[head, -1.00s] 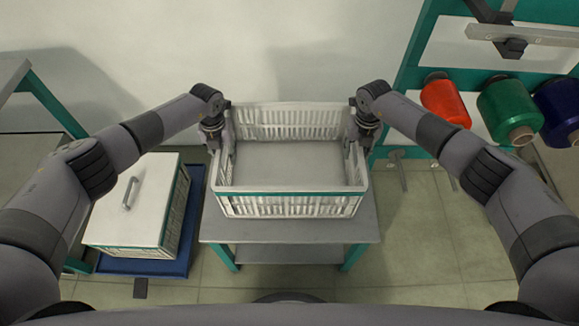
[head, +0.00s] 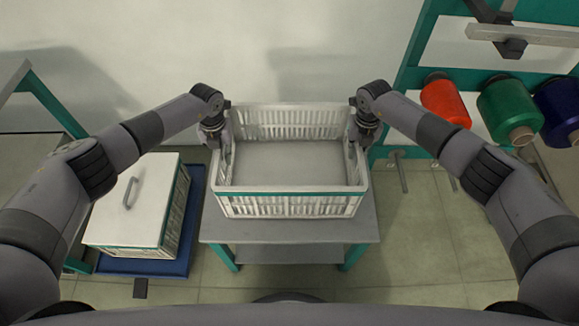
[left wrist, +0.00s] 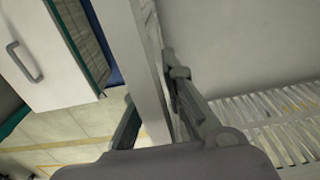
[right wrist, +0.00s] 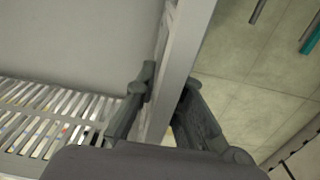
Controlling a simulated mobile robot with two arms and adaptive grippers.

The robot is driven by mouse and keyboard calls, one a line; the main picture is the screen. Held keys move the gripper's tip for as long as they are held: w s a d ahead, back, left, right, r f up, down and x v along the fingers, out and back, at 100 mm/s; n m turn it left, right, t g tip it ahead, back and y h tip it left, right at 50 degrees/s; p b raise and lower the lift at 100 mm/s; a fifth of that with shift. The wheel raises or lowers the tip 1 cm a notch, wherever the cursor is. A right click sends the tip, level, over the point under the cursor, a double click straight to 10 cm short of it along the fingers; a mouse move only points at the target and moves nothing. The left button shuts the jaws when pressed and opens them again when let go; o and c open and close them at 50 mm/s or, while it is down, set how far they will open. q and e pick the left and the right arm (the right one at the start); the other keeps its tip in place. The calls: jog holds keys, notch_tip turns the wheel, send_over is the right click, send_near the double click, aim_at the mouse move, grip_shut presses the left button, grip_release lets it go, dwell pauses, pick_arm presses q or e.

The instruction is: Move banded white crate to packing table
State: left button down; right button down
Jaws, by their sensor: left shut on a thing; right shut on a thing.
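The banded white crate (head: 290,205) is open-topped and empty, with slatted walls and a green band along its near side. It is upright over a small grey table (head: 290,230) with green legs; I cannot tell whether it touches the top. My left gripper (head: 226,150) is shut on the crate's left wall, with one finger on each side of the rim (left wrist: 150,75). My right gripper (head: 352,148) is shut on the right wall, also straddling the rim (right wrist: 178,75). Part of both side walls is hidden by the grippers.
A lidded white crate (head: 140,205) with a handle stands on a blue base (head: 150,267) at the left. A green rack with red (head: 444,98), green (head: 508,108) and blue bobbins stands at the right. A bench (head: 25,120) is at the far left. A wall is behind.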

pick_arm(q)
jog(key=shift+w+r, duration=0.1)
jog(key=shift+r, duration=0.15)
pick_arm(e)
jog(key=shift+w+r, duration=0.1)
jog(key=shift+r, duration=0.15)
dwell(0.3)
